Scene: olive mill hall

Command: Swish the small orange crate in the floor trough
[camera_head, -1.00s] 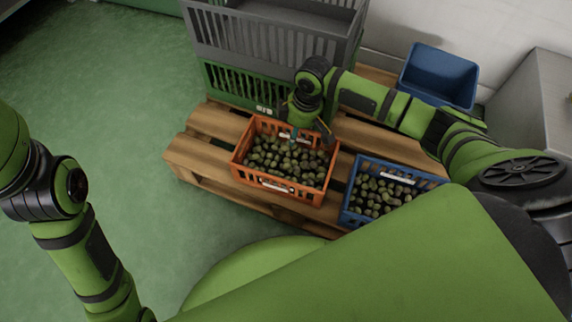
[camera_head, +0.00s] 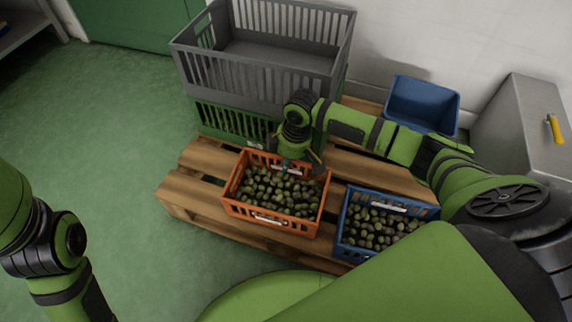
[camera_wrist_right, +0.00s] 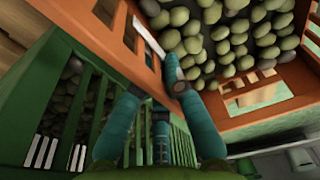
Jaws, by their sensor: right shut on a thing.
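The small orange crate (camera_head: 268,221), filled with green and dark olives, sits on a wooden pallet in the head view. My right gripper (camera_head: 297,163) reaches down at its far long side and is shut on the rim there. In the right wrist view the orange crate (camera_wrist_right: 250,127) fills the upper right, and my right gripper's teal fingers (camera_wrist_right: 160,90) meet its wall beside a white label strip. The crate appears level. My left arm shows at the left edge of the head view, but its gripper is out of view. No floor trough is visible.
A blue crate of olives (camera_head: 347,245) stands right of the orange one. Behind are a grey slatted crate (camera_head: 262,91) on a green crate (camera_head: 222,120) and an empty blue bin (camera_head: 422,121). Green floor (camera_head: 110,120) is open at left. A metal cabinet (camera_head: 510,130) stands at right.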

